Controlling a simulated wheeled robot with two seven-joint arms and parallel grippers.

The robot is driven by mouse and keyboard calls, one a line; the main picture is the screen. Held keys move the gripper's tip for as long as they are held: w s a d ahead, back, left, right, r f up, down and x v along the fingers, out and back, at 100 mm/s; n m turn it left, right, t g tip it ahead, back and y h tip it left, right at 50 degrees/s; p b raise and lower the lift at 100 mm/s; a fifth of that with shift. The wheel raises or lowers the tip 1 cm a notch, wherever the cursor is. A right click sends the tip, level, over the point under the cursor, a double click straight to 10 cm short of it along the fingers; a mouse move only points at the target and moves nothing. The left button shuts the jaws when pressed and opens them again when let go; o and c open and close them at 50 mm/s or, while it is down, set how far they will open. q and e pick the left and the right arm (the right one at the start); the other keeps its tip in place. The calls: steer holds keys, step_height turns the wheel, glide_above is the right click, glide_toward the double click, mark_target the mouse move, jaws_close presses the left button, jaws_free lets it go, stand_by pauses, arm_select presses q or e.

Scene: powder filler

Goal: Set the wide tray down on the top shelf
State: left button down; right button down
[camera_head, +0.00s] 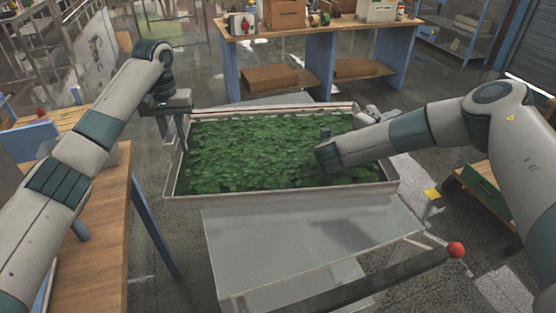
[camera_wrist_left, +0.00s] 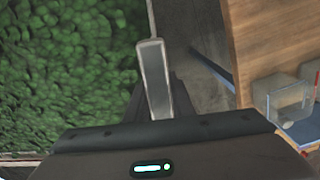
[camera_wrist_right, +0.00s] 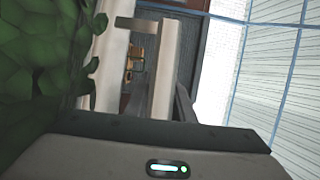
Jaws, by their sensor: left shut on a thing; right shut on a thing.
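The wide tray (camera_head: 280,195) is a shallow pale tray full of green leaves, in the middle of the head view. It looks roughly level above a grey-topped unit (camera_head: 310,240); whether it touches it, I cannot tell.
A wooden table (camera_head: 105,230) stands close on the left. A blue-legged workbench (camera_head: 310,45) with boxes on it stands behind the tray. A lever with a red ball (camera_head: 456,250) sticks out at the front right. A green-fronted cabinet (camera_head: 485,190) is at the right.

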arm_select(q)
steer(key=shift+f+b, duration=0.6)
steer(key=shift+b, duration=0.05)
arm_select(e)
steer(key=shift+f, duration=0.55)
arm_select(q)
steer(key=c, duration=1.5)
jaws_free()
steer(key=shift+c, duration=0.2)
arm_select(e)
steer(key=c, duration=1.5)
jaws_free()
arm_select(q)
steer(key=shift+s+r, duration=0.1)
steer(key=shift+s, duration=0.15)
arm_select(e)
steer(key=shift+s, duration=0.2)
arm_select(q)
steer(key=shift+w+r, duration=0.1)
steer(key=shift+w, duration=0.05)
arm_select(e)
steer(key=shift+w, duration=0.1)
arm_select(q)
steer(key=shift+r, duration=0.25)
step_height(320, 180, up, 11)
steer(key=shift+r, duration=0.15)
arm_select(e)
steer(key=shift+v, duration=6.05)
